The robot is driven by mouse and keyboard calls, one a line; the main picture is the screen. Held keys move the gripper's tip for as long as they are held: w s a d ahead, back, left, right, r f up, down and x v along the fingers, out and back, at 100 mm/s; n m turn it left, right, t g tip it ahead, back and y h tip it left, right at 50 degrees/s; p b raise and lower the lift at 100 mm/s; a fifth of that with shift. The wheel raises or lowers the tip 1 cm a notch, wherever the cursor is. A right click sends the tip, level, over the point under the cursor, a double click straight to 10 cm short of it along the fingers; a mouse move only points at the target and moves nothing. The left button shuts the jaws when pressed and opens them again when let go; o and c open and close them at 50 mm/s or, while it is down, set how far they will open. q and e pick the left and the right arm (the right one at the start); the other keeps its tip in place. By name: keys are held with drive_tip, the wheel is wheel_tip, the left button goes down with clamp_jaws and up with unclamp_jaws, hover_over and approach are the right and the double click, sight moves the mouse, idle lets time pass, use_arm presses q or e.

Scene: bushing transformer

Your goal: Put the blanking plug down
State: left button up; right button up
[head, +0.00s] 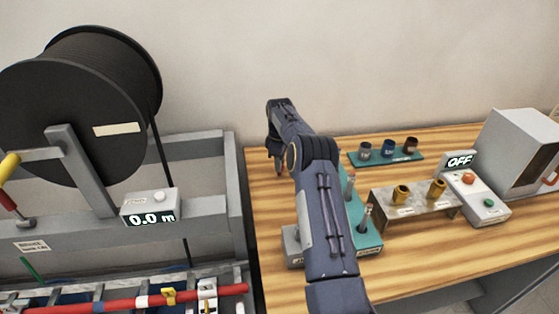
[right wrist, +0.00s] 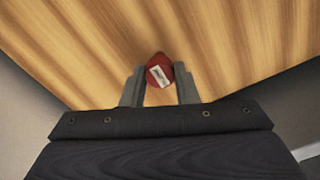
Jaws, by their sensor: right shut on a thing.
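The blanking plug (right wrist: 159,73), a small dark red piece with a white label, sits between the fingertips of my right gripper (right wrist: 158,88) in the right wrist view. The gripper is shut on it. In the head view my right gripper (head: 277,163) points down over the back left part of the wooden table (head: 420,262). The plug is too small and too covered there to make out clearly. I cannot tell whether it touches the table top. My left gripper is not in view.
A teal tray (head: 368,240) stands partly behind my right arm. A teal rack with several small cups (head: 388,147), a metal stand with two brass bushings (head: 401,193), an OFF control box (head: 468,178) and a grey oven-like box (head: 515,150) stand right. A cable drum (head: 60,110) is left.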

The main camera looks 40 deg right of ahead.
drive_tip(key=o, duration=0.9)
drive_tip(key=shift+f, duration=0.1)
drive_tip(key=shift+o, duration=0.2)
drive_tip(key=s+a+r+m+t, duration=0.1)
drive_tip(key=s+a+r, duration=0.15)
drive_tip(key=r, duration=0.85)
drive_tip(key=s+a+r+m+t, duration=0.1)
drive_tip(key=s+a+r, duration=0.15)
drive_tip(key=r, duration=0.85)
drive_tip(key=s+a+r+m+t+y, duration=0.1)
drive_tip(key=s+a+r+m+y, duration=0.1)
drive_tip(key=s+a+r, duration=0.45)
drive_tip(key=s+a+f+m+t+y, duration=0.1)
drive_tip(key=s+a+f+m, duration=0.1)
drive_tip(key=s+a+f, duration=0.3)
drive_tip(key=s+a+f+m+t, duration=0.1)
drive_tip(key=s+a+f, duration=0.5)
drive_tip(key=s+a, duration=0.8)
drive_tip(key=s+m, duration=0.1)
drive_tip(key=s, duration=0.5)
drive_tip(key=shift+a+f+m+t+y, duration=0.2)
drive_tip(key=shift+m+t+y, duration=0.1)
drive_tip(key=shift+m+y, duration=0.1)
